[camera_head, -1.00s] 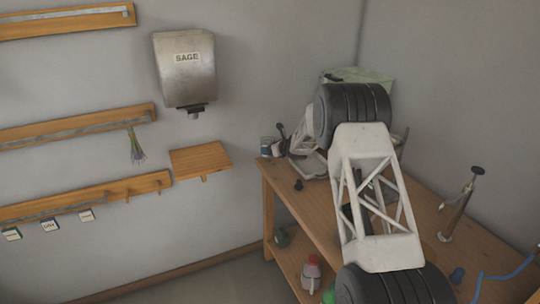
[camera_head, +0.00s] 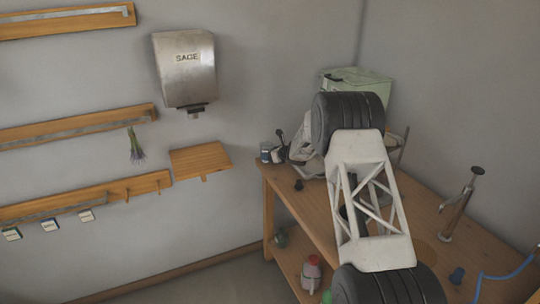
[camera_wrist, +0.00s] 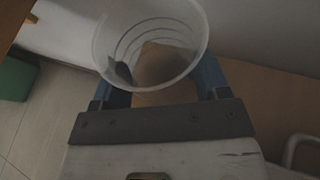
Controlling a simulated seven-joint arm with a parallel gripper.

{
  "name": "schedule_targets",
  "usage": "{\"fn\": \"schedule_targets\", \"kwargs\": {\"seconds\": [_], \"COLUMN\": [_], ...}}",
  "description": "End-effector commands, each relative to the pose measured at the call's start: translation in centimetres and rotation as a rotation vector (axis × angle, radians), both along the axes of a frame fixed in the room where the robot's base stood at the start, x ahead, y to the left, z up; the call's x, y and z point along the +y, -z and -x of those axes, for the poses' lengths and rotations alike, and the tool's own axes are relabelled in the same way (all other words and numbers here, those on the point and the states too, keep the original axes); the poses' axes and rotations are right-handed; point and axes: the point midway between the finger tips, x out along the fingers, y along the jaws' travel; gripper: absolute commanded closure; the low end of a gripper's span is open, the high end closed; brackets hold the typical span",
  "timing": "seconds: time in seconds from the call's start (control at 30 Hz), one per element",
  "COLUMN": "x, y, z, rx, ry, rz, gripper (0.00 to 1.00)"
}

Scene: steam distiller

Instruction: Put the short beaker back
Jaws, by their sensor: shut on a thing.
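The short beaker (camera_wrist: 150,42) is a clear, ringed cup with a wide round rim, seen from above in the wrist view. My gripper (camera_wrist: 160,85) is shut on it, with a blue finger on either side of its wall. A brown surface shows through its base, and a dark shape shows at its lower left; I cannot tell if that is inside or beyond it. In the head view, a small glassy shape that looks like the beaker (camera_head: 266,153) is at the table's far left corner, partly hidden by my gripper. I cannot tell whether it touches the table.
The wooden table (camera_head: 310,216) has a pale green box (camera_head: 360,84) at the back and a small dark stopper (camera_head: 299,185) near its left edge. A metal press-like tool (camera_head: 460,204) stands at right. The SAGE dispenser (camera_head: 185,68) hangs above a small wooden shelf (camera_head: 200,160).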

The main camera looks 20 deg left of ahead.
Motion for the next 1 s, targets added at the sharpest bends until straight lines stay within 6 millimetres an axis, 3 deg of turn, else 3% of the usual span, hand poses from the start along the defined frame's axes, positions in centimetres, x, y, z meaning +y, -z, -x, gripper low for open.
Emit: {"fn": "schedule_targets", "kwargs": {"seconds": [0.47, 0.5, 0.63, 1.0], "x": [0.02, 0.01, 0.01, 0.01], "y": [0.36, 0.37, 0.38, 0.28], "z": [-0.03, -0.03, -0.02, -0.01], "rx": [0.000, 0.000, 0.000, 0.000], "ry": [0.000, 0.000, 0.000, 0.000], "rz": [-0.001, -0.001, -0.001, -0.001], "gripper": [0.66, 0.28, 0.08, 0.06]}}
